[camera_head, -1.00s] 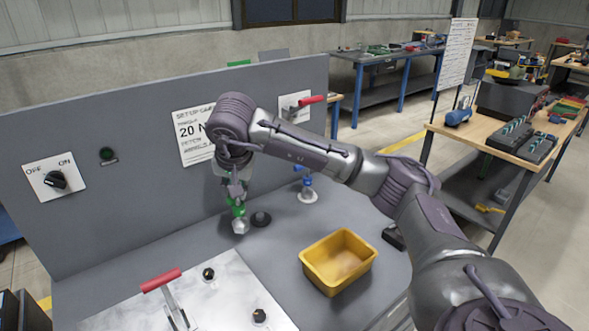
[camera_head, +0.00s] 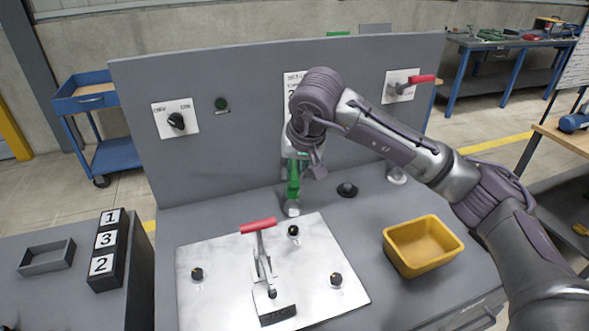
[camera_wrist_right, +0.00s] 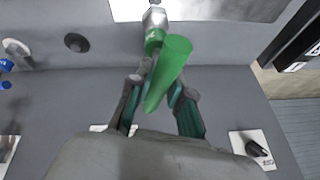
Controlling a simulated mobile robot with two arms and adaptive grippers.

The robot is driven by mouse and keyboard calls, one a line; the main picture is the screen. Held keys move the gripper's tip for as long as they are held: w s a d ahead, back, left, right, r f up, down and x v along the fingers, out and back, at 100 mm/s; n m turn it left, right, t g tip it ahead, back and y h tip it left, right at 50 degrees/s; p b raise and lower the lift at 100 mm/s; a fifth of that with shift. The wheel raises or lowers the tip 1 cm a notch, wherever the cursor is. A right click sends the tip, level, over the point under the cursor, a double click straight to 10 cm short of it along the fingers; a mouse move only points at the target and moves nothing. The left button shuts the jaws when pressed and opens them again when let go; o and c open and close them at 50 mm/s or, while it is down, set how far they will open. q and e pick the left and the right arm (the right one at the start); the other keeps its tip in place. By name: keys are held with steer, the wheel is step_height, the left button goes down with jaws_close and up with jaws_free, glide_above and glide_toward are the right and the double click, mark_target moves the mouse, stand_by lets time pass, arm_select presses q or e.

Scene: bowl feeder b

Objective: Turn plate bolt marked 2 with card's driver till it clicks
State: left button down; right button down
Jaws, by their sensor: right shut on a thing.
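My right gripper (camera_head: 296,164) is shut on a green-handled driver (camera_head: 293,188), which hangs upright with its metal head down at the back edge of the bright metal plate (camera_head: 225,293). The driver also shows in the right wrist view (camera_wrist_right: 170,65), between the fingers. The plate bears dark bolts at the left (camera_head: 197,274), back (camera_head: 293,231) and right (camera_head: 336,280); I cannot read their marks. A red-handled toggle clamp (camera_head: 262,262) stands mid-plate. The white card (camera_head: 290,86) on the upright panel is mostly hidden by my arm. My left gripper is out of view.
A yellow bin (camera_head: 423,246) stands right of the plate. A dark round knob (camera_head: 347,189) sits behind it. A block marked 1, 3, 2 (camera_head: 106,250) and an open grey tray (camera_head: 47,257) are at left. The panel bears an off/on switch (camera_head: 176,121) and a red lever (camera_head: 403,85).

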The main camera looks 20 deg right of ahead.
mark_target(293, 196)
steer(key=shift+f+b, duration=0.65)
steer(key=shift+f, duration=0.05)
steer(key=shift+f+b, duration=1.85)
steer(key=shift+f, duration=0.2)
steer(key=shift+b, duration=0.35)
steer(key=shift+f+b, duration=0.8)
steer(key=shift+f, duration=0.05)
steer(key=shift+m+h, duration=0.3)
steer(key=shift+m, duration=0.4)
steer(key=shift+a+m, duration=0.1)
steer(key=shift+m, duration=0.4)
steer(key=shift+b, duration=0.3)
